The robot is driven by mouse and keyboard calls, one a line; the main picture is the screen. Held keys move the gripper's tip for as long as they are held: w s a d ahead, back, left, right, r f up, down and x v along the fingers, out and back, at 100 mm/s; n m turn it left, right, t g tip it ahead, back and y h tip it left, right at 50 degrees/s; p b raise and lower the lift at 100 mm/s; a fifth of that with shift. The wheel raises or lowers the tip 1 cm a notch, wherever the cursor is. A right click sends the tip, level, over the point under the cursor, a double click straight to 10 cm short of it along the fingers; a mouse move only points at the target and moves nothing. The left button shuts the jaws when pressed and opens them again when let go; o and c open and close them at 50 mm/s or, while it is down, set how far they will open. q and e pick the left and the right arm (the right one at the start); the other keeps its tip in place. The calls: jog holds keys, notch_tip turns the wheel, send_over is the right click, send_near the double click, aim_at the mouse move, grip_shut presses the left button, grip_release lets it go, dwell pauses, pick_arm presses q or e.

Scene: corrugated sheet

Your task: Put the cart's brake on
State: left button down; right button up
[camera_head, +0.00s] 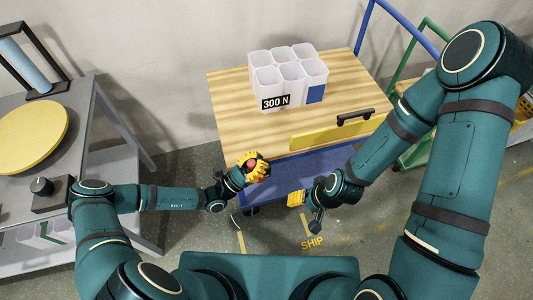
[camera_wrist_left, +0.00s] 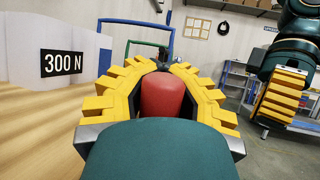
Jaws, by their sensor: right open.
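The cart has a light wooden top (camera_head: 300,130), a blue lower deck (camera_head: 300,180) and a blue push handle (camera_head: 366,22). A red knob (camera_wrist_left: 163,95) sits at the cart's near left corner. My left gripper (camera_head: 258,167) is there, its yellow fingers closed around the knob and touching both sides in the left wrist view. The knob's lower part and its mounting are hidden by the gripper. My right gripper (camera_head: 297,198) is open and empty, low in front of the cart; it also shows in the left wrist view (camera_wrist_left: 285,98).
White bins (camera_head: 285,75) marked "300 N" stand on the cart top. A yellow panel (camera_head: 325,134) with a black handle lies along its near right edge. A grey table (camera_head: 95,150) with a yellow disc stands at left. A green cart (camera_head: 415,150) stands at right.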

aim_at(249, 164)
pick_arm(q)
jog(key=shift+s+a+f+n+t+h+b, duration=0.3)
jog(key=shift+a+t+b, duration=0.2)
jog(key=shift+b, duration=0.2)
jog(key=shift+s+a+f+n+t+h+b, duration=0.15)
jog(key=shift+s+a+n+t+h+b, duration=0.1)
jog(key=shift+a+n+t+b, duration=0.3)
jog(key=shift+b, duration=0.35)
jog(key=shift+a+r+t, duration=0.1)
jog(key=shift+a+t, duration=0.05)
jog(key=shift+t, duration=0.1)
jog(key=shift+a, duration=0.15)
jog(key=c, duration=1.3)
grip_release()
jog(key=o, duration=0.6)
jog(key=shift+s+a+r, duration=0.15)
jog(key=shift+s+a, duration=0.05)
jog(key=shift+a, duration=0.1)
jog(key=shift+w+d, duration=0.1)
jog(key=shift+d, duration=0.05)
jog(key=v, duration=1.2)
jog(key=shift+w+d, duration=0.1)
